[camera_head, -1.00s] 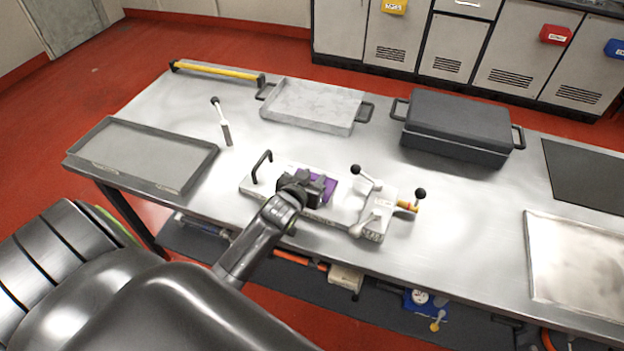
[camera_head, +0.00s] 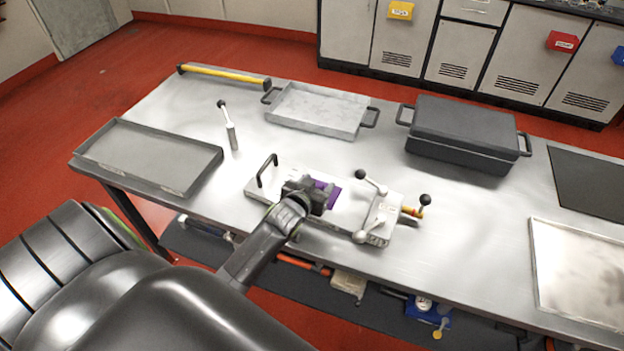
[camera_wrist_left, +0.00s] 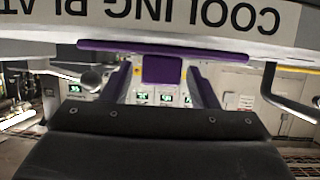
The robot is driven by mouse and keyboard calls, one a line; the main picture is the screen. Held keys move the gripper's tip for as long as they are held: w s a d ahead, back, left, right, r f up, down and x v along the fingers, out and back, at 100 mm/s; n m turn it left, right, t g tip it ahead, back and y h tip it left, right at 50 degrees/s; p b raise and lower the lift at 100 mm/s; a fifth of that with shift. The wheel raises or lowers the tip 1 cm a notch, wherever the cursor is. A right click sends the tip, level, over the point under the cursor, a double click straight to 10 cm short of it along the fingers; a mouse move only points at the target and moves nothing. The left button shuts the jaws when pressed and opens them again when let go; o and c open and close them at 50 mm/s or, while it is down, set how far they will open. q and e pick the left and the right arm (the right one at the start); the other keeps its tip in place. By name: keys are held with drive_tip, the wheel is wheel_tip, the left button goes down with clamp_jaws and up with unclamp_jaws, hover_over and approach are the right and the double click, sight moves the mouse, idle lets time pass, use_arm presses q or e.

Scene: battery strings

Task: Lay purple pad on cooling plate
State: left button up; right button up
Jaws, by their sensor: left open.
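The cooling plate (camera_head: 262,188) is a pale, flat plate with a black handle at its left end, lying near the table's front edge. Its upside-down "COOLING PLAT" lettering crosses the top of the left wrist view (camera_wrist_left: 170,15). The purple pad (camera_head: 333,193) is on the plate, partly hidden by my left gripper (camera_head: 318,193). In the left wrist view the pad's edge (camera_wrist_left: 220,55) runs along the plate's edge, with a purple tab (camera_wrist_left: 162,70) below it. My left gripper's fingers (camera_wrist_left: 161,85) are apart, one either side of the tab, with gaps showing. My right gripper is out of view.
A clamp block with ball-ended levers (camera_head: 380,218) stands at the plate's right end. A grey tray (camera_head: 150,155) lies left, a pale tray (camera_head: 318,108) and a black lidded case (camera_head: 465,130) behind.

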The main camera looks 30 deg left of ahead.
use_arm(q)
drive_tip(key=shift+s+r, duration=0.15)
drive_tip(key=shift+s, duration=0.1)
drive_tip(key=v, duration=1.1)
drive_tip(key=shift+s+b, duration=0.2)
drive_tip(key=shift+b, duration=0.2)
drive_tip(key=shift+d, duration=0.15)
